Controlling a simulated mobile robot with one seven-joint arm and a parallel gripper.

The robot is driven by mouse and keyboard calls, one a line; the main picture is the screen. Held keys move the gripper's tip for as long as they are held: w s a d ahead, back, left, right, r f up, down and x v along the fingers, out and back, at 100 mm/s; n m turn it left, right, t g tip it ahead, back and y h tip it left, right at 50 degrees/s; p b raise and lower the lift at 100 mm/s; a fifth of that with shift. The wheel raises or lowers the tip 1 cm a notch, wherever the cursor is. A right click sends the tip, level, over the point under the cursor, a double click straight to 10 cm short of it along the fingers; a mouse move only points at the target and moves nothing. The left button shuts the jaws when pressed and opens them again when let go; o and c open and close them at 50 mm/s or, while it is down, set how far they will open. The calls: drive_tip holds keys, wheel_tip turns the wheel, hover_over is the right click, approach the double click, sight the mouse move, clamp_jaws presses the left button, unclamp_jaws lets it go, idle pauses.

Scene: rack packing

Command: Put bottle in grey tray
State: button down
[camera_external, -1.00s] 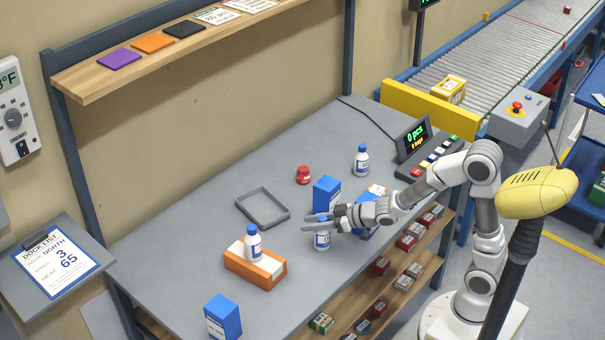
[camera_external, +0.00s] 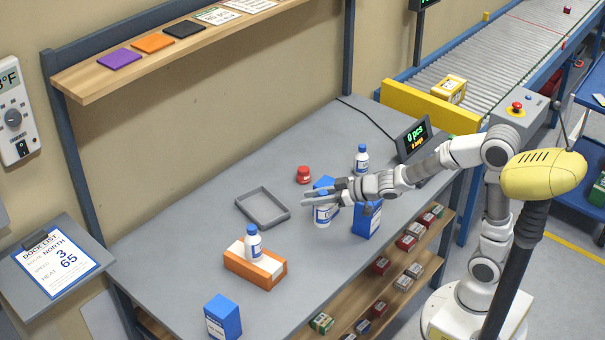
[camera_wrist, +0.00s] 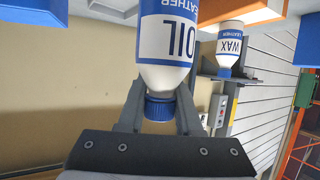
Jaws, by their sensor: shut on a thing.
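My gripper (camera_external: 318,199) is shut on a white bottle (camera_external: 324,214) with a blue cap, holding it upright above the table. In the wrist view the bottle (camera_wrist: 168,45) shows "OIL" lettering, and its blue cap lies between the fingers (camera_wrist: 160,110). The grey tray (camera_external: 263,207) lies empty on the table, to the left of my gripper. A second white bottle (camera_external: 253,243), labelled "WAX" in the wrist view (camera_wrist: 230,42), stands on an orange-and-white box. A third bottle (camera_external: 361,160) stands at the back right.
The orange box (camera_external: 262,272) is in front of the tray. A third blue box (camera_external: 222,318) is at the front. A red jar (camera_external: 303,175) stands behind the tray.

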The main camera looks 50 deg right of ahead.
drive_tip(key=w+d+r+p, duration=0.1)
drive_tip(key=w+d+p, duration=0.4)
drive_tip(key=w, duration=0.4)
drive_tip(key=w+d+r+p, duration=0.1)
drive_tip(key=w+d+p, duration=0.2)
drive_tip(key=w+p, duration=0.55)
drive_tip(key=shift+w+a+f+b, duration=0.55)
drive_tip(key=shift+a+f+b, duration=0.05)
drive_tip(key=shift+a+f, duration=1.2)
drive_tip(key=shift+w+a+f+b, duration=0.55)
drive_tip(key=shift+a+f+b, duration=0.1)
drive_tip(key=shift+a+f, duration=1.15)
drive_tip(key=shift+w+a+f+b, duration=0.6)
drive_tip(key=shift+a+f, duration=1.05)
drive_tip(key=shift+a, duration=0.3)
drive_tip(key=shift+f, duration=0.1)
drive_tip(key=shift+f, duration=0.15)
drive_tip(key=c, duration=0.6)
unclamp_jaws()
